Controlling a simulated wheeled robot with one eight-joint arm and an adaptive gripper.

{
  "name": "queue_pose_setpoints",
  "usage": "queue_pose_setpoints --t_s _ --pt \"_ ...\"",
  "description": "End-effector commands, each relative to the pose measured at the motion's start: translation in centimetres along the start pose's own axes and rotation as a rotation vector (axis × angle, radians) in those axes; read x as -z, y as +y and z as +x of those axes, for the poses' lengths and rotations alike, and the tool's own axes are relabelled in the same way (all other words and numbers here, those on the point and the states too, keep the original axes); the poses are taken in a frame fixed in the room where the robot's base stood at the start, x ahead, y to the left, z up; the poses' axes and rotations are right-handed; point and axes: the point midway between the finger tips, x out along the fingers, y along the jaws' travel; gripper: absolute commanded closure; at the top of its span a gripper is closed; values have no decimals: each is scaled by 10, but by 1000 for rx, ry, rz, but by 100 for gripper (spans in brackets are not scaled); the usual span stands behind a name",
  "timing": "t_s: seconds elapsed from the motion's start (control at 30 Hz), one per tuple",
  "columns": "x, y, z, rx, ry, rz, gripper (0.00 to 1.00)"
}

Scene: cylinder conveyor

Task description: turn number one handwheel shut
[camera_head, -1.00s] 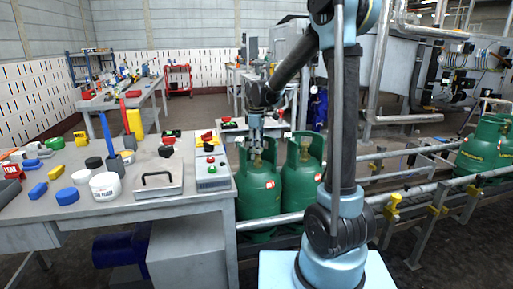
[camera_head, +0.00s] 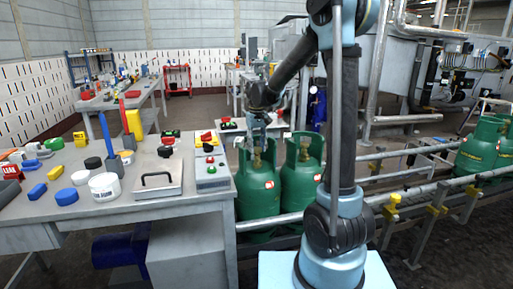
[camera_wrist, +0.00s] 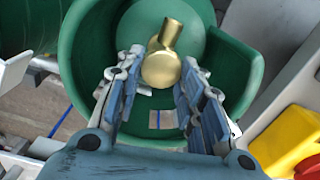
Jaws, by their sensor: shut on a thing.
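Two green gas cylinders stand side by side on the conveyor just right of the workbench. The left cylinder (camera_head: 258,192) is under my gripper (camera_head: 257,143), which points down into its open collar. In the wrist view, the brass valve (camera_wrist: 160,68) of this cylinder, with a round knob and a side stub, sits between the fingertips of my gripper (camera_wrist: 162,66). My gripper is shut on the brass knob. The right cylinder (camera_head: 300,180) stands close by, its brass valve inside the collar. I cannot read a number on the handwheel.
The workbench (camera_head: 110,205) on the left carries a grey button box (camera_head: 211,172), a lidded plate with a handle (camera_head: 158,180), a white jar (camera_head: 104,187) and coloured blocks. Conveyor rails (camera_head: 410,190) run right to further green cylinders (camera_head: 482,150).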

Motion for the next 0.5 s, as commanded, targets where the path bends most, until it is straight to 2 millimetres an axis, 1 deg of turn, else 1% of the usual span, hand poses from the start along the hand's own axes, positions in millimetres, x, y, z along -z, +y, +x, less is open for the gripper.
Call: queue_pose_setpoints --t_s 0.5 --pt "1 3 -1 0 4 487 89"
